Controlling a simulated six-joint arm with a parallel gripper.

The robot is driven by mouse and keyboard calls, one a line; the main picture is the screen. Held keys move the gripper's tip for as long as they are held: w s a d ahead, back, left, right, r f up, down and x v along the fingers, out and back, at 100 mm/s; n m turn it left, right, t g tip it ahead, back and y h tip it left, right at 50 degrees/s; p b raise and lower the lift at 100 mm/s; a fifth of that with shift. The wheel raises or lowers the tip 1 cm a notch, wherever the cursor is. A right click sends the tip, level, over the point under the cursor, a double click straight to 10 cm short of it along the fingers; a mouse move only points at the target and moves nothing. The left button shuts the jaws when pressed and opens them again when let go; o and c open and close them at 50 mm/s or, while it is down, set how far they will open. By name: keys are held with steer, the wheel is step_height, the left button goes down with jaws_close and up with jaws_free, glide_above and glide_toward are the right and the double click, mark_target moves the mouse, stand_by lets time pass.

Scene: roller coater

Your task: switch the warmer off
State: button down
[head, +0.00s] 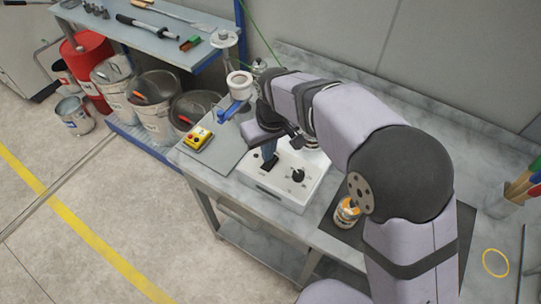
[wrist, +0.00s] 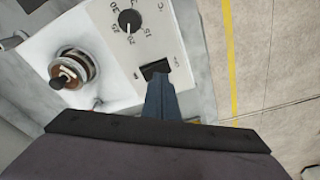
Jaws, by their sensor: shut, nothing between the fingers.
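The warmer (head: 279,183) is a white box on the grey bench, with a black dial (head: 298,174) and a black rocker switch (head: 266,168) on top. In the wrist view its white panel (wrist: 172,40) shows the numbered dial (wrist: 130,20) and the switch (wrist: 155,69). My gripper (head: 269,155) is shut and empty, pointing down at the switch. Its blue fingers (wrist: 159,90) overlap the switch's near edge in the wrist view. I cannot tell whether they touch it, or which way the rocker is tipped.
A round metal-and-brown fitting (wrist: 72,68) sits on the warmer beside the dial. A yellow box with a red button (head: 198,138) lies left of the warmer. A blue holder (head: 233,110) and white cup (head: 240,82) stand behind, and a small can (head: 347,211) stands right.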

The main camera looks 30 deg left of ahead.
step_height(320, 180, up, 6)
steer(key=p, duration=0.4)
steer(key=shift+f, duration=0.25)
stand_by(0.3)
steer(key=shift+m+g+h, duration=0.4)
steer(key=shift+h, duration=0.1)
steer(key=s+d+f, duration=0.2)
steer(key=d+f, duration=0.1)
steer(key=s+d+f, duration=0.1)
steer(key=f, duration=0.1)
steer(key=shift+d+f, duration=0.15)
steer(key=shift+f, duration=0.1)
steer(key=s+d+f+m+g+h+b, duration=0.1)
steer(key=s+d+m, duration=0.25)
steer(key=d, duration=1.05)
steer(key=s+d+f+m+g, duration=0.15)
steer(key=s+d, duration=0.25)
steer(key=d, duration=1)
steer(key=w+d+r+m+t, duration=0.2)
steer(key=d+m, duration=0.4)
steer(key=d, duration=0.3)
steer(key=shift+w+r+b, duration=0.4)
steer(key=shift+w+r, duration=0.25)
